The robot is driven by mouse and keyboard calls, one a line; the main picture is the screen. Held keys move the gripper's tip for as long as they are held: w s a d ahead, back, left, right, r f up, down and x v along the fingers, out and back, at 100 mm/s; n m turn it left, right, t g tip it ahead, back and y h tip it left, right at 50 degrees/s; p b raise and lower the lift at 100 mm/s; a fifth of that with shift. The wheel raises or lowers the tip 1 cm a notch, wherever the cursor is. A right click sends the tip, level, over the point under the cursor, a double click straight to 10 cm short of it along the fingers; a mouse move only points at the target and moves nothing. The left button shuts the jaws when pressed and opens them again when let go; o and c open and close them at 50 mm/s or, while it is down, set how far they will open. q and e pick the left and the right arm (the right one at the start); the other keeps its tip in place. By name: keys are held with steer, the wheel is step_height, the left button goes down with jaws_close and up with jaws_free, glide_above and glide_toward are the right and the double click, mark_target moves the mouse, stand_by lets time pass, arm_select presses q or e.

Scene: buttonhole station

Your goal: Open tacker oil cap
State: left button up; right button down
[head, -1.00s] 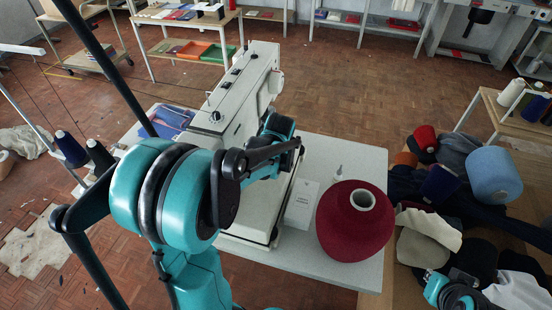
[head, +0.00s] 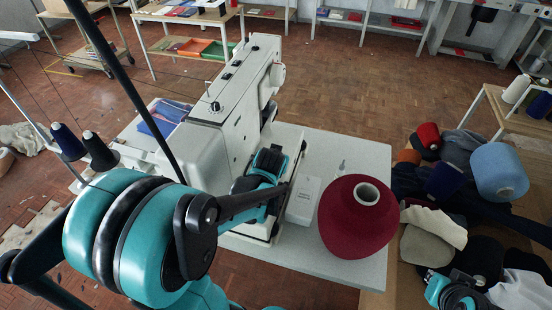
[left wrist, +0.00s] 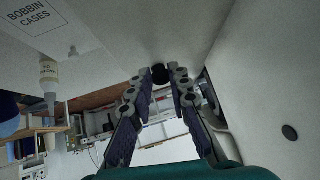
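The tacker (head: 215,125) is the off-white sewing machine on the table in the head view. A small round black cap (left wrist: 160,73) shows on a pale surface in the left wrist view; I take it for the oil cap. My left gripper (left wrist: 158,78) has its two fingers apart, one on each side of the cap. I cannot tell whether they touch it. In the head view my left arm and wrist hide the fingers and the cap. Part of my right arm (head: 455,291) shows at the lower right; its fingers are not clear.
A dark red yarn cone (head: 352,222), a small white bottle (head: 341,169) and a white bobbin-cases box (head: 303,200) stand right of the tacker. The bottle also shows in the left wrist view (left wrist: 48,78). Thread cones and fabric crowd the right-hand table.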

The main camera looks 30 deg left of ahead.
arm_select(q)
steer(key=shift+o, duration=0.8)
steer(key=shift+s, duration=0.1)
steer(key=v, duration=1.2)
steer(key=shift+a, duration=0.1)
steer(key=s+d+f+m+g+h, duration=0.1)
steer(key=s+d+f+m+h, duration=0.1)
steer(key=s+d, duration=0.6)
steer(key=d+f+h, duration=0.1)
steer(key=d+h, duration=0.1)
steer(key=d, duration=0.1)
steer(key=shift+s+d+f+m, duration=0.2)
steer(key=shift+s+d+m, duration=0.05)
steer(key=shift+m, duration=0.15)
